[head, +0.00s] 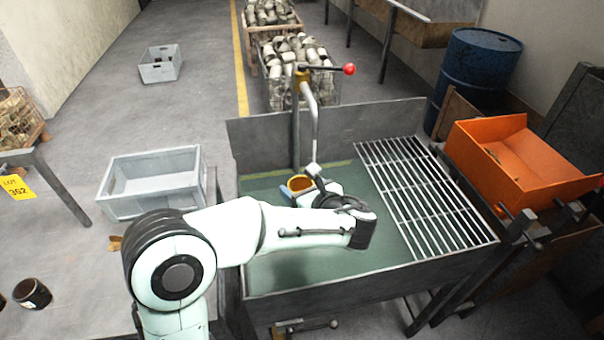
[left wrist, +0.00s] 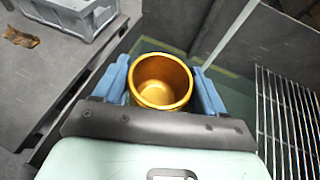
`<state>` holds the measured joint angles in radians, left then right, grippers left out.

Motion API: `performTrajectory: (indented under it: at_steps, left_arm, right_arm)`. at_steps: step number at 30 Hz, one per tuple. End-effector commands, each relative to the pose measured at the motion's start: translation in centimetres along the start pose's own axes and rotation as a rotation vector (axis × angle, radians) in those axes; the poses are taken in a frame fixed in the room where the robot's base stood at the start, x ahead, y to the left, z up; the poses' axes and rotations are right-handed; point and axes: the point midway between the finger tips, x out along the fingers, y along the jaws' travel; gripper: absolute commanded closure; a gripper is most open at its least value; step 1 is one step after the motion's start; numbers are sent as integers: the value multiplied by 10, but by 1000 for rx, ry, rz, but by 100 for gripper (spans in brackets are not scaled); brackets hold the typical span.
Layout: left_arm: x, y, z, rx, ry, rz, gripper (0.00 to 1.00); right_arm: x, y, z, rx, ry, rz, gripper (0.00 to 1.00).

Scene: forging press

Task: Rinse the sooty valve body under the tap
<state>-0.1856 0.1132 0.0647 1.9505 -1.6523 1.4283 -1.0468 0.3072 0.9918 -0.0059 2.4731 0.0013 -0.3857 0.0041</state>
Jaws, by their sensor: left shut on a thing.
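A golden, cup-shaped valve body (head: 299,183) is held between the blue fingers of my left gripper (head: 303,186), over the green-floored sink (head: 290,275). In the left wrist view, the valve body (left wrist: 160,82) sits open end toward the camera between the fingers, its inside bright gold with no clear soot; its outer side is mostly hidden. The tap (head: 314,120) has a bent grey spout and a red-knobbed lever (head: 349,69). My right gripper is out of view.
A metal drain rack (head: 425,195) covers the sink's right side. An orange bin (head: 525,165) stands to the right. A grey crate (head: 155,182) is to the left. A dark cup-shaped part (head: 32,293) lies at lower left. Bins of parts (head: 297,65) stand behind the tap.

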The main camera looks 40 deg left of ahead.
Motion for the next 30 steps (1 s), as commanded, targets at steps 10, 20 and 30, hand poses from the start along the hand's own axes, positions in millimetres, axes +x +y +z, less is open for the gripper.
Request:
performTrajectory:
  at_steps: [10, 20, 30]
  left_arm:
    - [-23, 13, 12, -2, -3, -2, 77]
    - [-48, 28, 23, -3, -2, -2, 77]
    - [-52, 32, 23, -1, -2, 0, 77]
  right_arm:
    - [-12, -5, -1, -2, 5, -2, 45]
    - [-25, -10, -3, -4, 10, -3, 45]
    - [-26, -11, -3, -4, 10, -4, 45]
